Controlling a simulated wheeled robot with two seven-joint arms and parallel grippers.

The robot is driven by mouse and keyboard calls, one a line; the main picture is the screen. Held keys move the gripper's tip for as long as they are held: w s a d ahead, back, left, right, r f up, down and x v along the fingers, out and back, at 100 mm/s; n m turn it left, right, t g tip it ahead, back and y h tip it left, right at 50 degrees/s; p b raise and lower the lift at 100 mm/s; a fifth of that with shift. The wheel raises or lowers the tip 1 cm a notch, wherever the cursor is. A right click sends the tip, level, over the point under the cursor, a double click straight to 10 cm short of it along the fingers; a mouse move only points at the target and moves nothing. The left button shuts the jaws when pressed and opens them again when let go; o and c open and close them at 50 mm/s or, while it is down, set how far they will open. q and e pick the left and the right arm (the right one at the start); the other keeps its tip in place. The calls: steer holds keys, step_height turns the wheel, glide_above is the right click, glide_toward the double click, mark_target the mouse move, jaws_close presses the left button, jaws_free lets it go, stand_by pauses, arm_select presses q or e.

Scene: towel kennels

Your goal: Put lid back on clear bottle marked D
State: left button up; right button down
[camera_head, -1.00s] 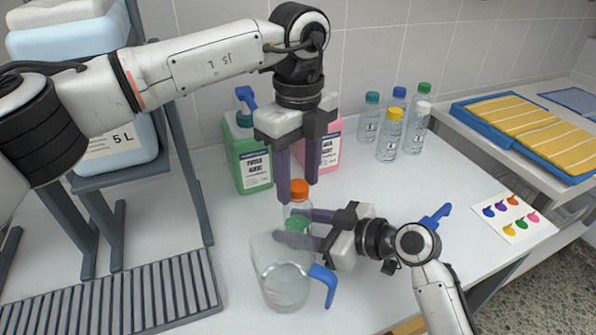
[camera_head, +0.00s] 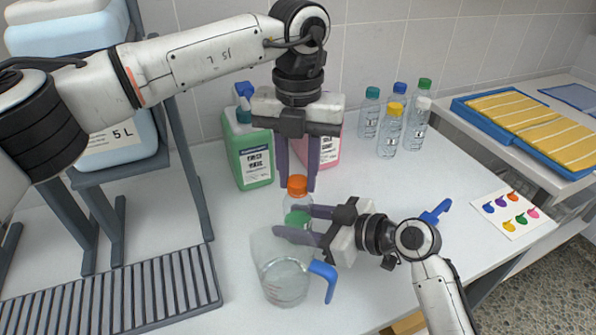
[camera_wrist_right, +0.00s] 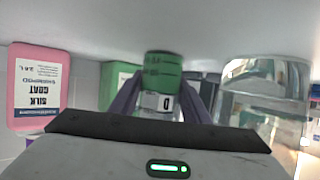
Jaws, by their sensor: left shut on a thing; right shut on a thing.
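The clear bottle (camera_head: 298,203) stands upright with green liquid low inside; its label reads D in the right wrist view (camera_wrist_right: 158,102). The orange lid (camera_head: 297,184) sits at the bottle's top; I cannot tell how tightly it is seated. My left gripper (camera_head: 298,188) points straight down and is shut on the orange lid. My right gripper (camera_head: 287,222) comes in from the right and is shut on the bottle's lower body, with a finger on each side of it.
A clear jug (camera_head: 283,278) with a blue handle stands just in front of the bottle. Green (camera_head: 250,155) and pink (camera_head: 328,150) containers stand behind. Several capped bottles (camera_head: 390,135) stand at the back right. A grey rack (camera_head: 120,300) lies front left.

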arm_select(q)
steer(key=m, duration=0.6)
steer(key=shift+m, duration=0.4)
steer(key=m, duration=0.6)
steer(key=shift+m, duration=0.3)
steer(key=m, duration=0.6)
steer(key=shift+m, duration=0.3)
steer(key=m, duration=0.5)
steer(key=shift+f+m, duration=0.1)
steer(key=shift+m, duration=0.3)
steer(key=o, duration=1.2)
steer(key=shift+o, duration=0.2)
step_height(320, 180, up, 12)
